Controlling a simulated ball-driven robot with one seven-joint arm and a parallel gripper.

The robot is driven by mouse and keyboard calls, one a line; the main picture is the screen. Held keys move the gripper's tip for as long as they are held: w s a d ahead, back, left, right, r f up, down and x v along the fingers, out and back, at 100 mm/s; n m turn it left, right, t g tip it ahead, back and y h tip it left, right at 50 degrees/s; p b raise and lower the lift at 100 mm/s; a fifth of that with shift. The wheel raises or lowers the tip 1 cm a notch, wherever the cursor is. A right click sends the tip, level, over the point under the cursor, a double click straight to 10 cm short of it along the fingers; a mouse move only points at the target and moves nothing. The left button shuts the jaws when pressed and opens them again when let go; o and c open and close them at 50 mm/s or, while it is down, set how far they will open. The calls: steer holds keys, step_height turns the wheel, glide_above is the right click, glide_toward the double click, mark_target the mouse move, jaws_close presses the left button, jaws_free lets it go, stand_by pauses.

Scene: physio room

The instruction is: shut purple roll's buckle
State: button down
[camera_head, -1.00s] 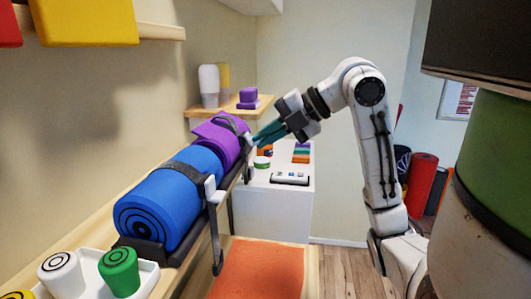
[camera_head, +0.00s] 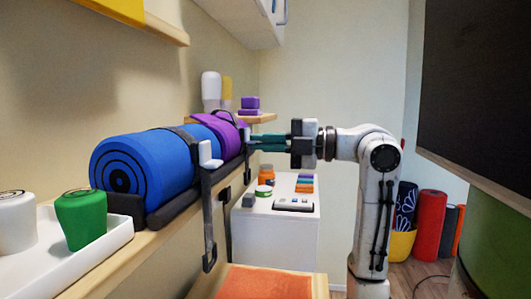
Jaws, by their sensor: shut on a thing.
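The purple roll (camera_head: 228,132) lies on the wall shelf behind the blue roll, which hides part of it. A dark strap runs over it, and its buckle (camera_head: 246,134) is on the right side, small and partly hidden by my fingertips. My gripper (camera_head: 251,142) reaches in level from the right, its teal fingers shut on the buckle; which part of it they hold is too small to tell.
The blue roll (camera_head: 140,165) has its own strap with a pale buckle (camera_head: 208,154) and a hanging tail. A white tray (camera_head: 110,240) with cups is nearer. A white cabinet (camera_head: 275,240) with small items stands below my gripper. Coloured rolls (camera_head: 430,225) stand at right.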

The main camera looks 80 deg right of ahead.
stand_by(0.4)
steer(key=c, duration=1.3)
jaws_free()
steer(key=shift+o, duration=0.2)
steer(key=s, duration=1)
steer(key=shift+s+d, duration=0.35)
steer(key=shift+d, duration=0.1)
steer(key=shift+f, duration=0.15)
